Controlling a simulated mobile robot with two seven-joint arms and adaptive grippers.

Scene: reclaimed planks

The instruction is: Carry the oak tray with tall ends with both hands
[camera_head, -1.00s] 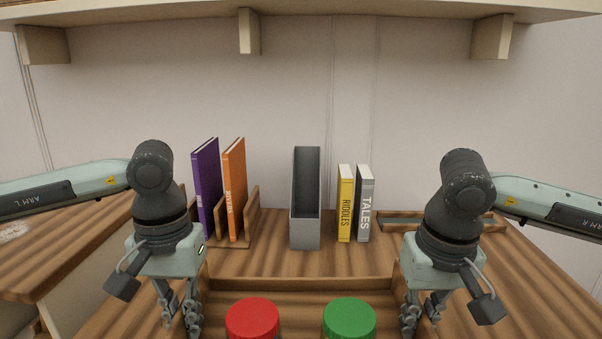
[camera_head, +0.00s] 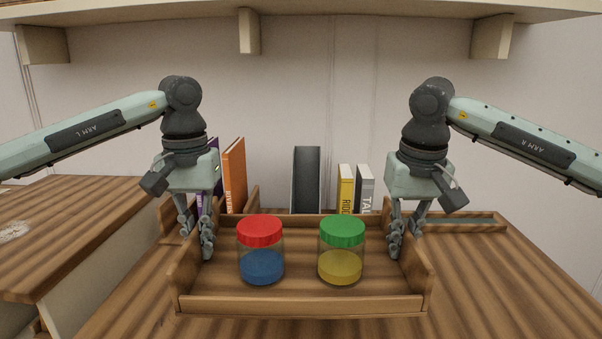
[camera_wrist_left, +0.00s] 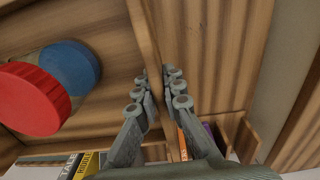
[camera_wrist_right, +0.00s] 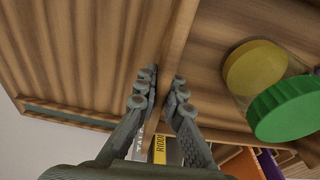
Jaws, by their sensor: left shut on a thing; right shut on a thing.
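The oak tray (camera_head: 300,304) with tall ends is in the middle of the head view and looks level. Two clear jars stand upright in it: a red-lidded jar with blue contents (camera_head: 261,262) on the left and a green-lidded jar with yellow contents (camera_head: 341,262) on the right. My left gripper (camera_head: 207,250) is shut on the tray's left end wall; the left wrist view shows the wall (camera_wrist_left: 146,35) between its fingers. My right gripper (camera_head: 395,250) is shut on the right end wall, seen between its fingers in the right wrist view (camera_wrist_right: 172,45). I cannot tell whether the tray touches the tabletop.
Behind the tray stand an orange book (camera_head: 234,175) in a wooden rack, a grey file holder (camera_head: 306,180), a yellow book (camera_head: 345,188) and a grey book (camera_head: 364,188). A shallow wooden tray (camera_head: 470,222) lies at the back right. The tabletop (camera_head: 500,285) at right is clear.

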